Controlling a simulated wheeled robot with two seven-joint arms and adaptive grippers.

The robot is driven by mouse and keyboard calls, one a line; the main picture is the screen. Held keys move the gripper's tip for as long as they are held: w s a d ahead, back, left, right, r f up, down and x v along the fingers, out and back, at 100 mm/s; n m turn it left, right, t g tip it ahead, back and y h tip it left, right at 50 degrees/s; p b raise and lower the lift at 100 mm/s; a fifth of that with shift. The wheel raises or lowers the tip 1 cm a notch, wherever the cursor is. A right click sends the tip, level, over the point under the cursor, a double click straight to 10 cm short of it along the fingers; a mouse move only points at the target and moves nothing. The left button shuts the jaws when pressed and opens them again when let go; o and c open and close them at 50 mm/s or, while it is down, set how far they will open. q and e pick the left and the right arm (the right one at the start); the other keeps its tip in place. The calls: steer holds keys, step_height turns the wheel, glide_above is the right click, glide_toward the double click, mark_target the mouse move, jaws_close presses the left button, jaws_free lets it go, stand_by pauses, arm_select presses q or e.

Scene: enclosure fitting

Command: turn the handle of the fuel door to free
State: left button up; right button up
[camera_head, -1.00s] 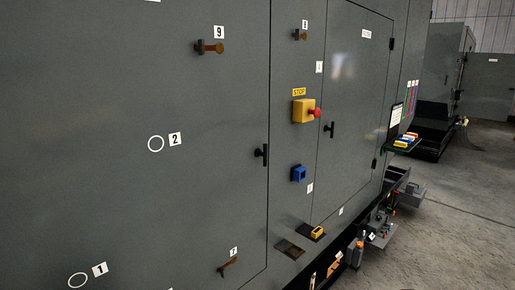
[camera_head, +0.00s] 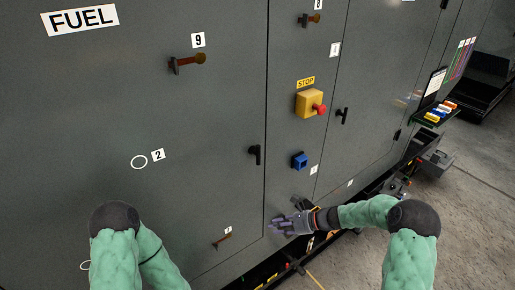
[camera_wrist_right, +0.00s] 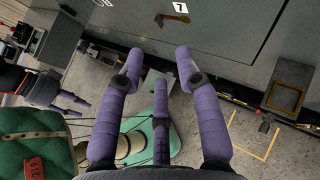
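The fuel door (camera_head: 75,110) is the large grey panel under the FUEL sign (camera_head: 79,20) in the head view. Its small black handle (camera_head: 255,155) sits near the door's right edge and looks roughly upright. My right gripper (camera_head: 278,224) is below the handle, close to the panel's lower part and apart from the handle. In the right wrist view its purple fingers (camera_wrist_right: 159,70) are spread with nothing between them. My left gripper is hidden in the head view; purple fingers at the left of the wrist view (camera_wrist_right: 77,106) look like its own, apart and empty.
A yellow box with a red stop button (camera_head: 310,103) and a blue box (camera_head: 299,161) stick out right of the door. Latches marked 9 (camera_head: 188,62) and 7 (camera_head: 222,239) are on the door. Another black handle (camera_head: 342,116) is further right. Open floor (camera_head: 450,215) lies right.

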mark_target(258, 155)
steer(key=w+d+r+m+t+y+p, duration=0.1)
steer(key=w+r+t+y+p, duration=0.3)
steer(key=r, duration=0.9)
steer(key=w+d+r+m+g+y+p, duration=0.15)
steer(key=w+r, duration=0.35)
steer(key=r, duration=0.8)
steer(key=shift+t+h, duration=0.25)
steer(key=shift+t, duration=0.2)
steer(key=p+x, duration=0.3)
steer(key=x, duration=0.8)
steer(key=shift+w+f, duration=0.1)
steer(key=shift+f, duration=0.1)
steer(key=shift+d, duration=0.1)
jaws_close()
